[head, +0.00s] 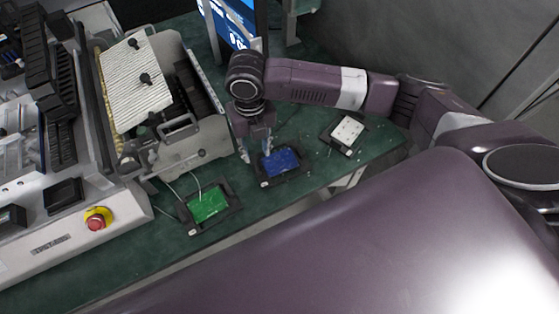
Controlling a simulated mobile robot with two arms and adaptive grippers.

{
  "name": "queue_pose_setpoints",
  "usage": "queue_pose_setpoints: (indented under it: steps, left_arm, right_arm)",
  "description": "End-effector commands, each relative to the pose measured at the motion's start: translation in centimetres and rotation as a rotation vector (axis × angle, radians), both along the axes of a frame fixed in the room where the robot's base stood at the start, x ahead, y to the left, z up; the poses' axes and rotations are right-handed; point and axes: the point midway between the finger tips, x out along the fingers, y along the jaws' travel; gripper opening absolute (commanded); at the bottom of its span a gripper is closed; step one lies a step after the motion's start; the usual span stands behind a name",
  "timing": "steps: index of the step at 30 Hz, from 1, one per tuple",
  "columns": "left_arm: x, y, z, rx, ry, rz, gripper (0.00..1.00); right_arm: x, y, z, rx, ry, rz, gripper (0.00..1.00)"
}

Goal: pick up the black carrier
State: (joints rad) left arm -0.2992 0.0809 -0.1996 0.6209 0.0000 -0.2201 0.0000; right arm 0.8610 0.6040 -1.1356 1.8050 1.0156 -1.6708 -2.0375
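Several black carriers lie on the green table. The middle black carrier (267,182) holds a blue board (281,162). The left black carrier (192,228) holds a green board (208,205). The right black carrier (341,149) holds a white board (347,130). My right gripper (257,153) points down at the upper left edge of the middle carrier, with its two fingers spread apart. Nothing shows between the fingers. I cannot tell whether the fingertips touch the carrier. My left gripper is not in view.
A grey-white machine (165,110) with a ribbed white panel stands at the left. A red stop button (96,222) sits on its front. A screen (238,22) stands behind my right gripper. The green table (120,265) is bare at the front left.

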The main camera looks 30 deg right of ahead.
Motion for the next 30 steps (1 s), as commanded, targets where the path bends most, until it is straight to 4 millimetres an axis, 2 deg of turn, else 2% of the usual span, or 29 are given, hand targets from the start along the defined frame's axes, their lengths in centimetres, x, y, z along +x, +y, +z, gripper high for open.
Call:
queue_pose_setpoints:
  steps: [4,11,16,19,28,30]
  left_arm:
    - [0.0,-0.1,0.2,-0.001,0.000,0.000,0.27]
    - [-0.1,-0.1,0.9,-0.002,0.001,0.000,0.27]
    - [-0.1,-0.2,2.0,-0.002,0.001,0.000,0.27]
    - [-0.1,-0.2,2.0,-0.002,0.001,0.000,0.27]
    - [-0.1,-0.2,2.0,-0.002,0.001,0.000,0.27]
    - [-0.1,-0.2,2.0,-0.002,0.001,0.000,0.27]
  right_arm:
    - [0.2,-0.5,-0.6,-0.011,0.008,0.028,0.30]
    - [0.1,-0.2,-3.0,-0.011,0.007,0.027,0.30]
    - [-0.1,0.5,-5.4,-0.010,0.008,0.027,0.30]
    - [-0.1,0.4,-6.9,-0.010,0.006,0.026,0.30]
    - [0.0,0.4,-7.6,-0.010,0.002,0.027,0.30]
    - [0.0,0.4,-7.6,-0.010,0.002,0.027,0.25]
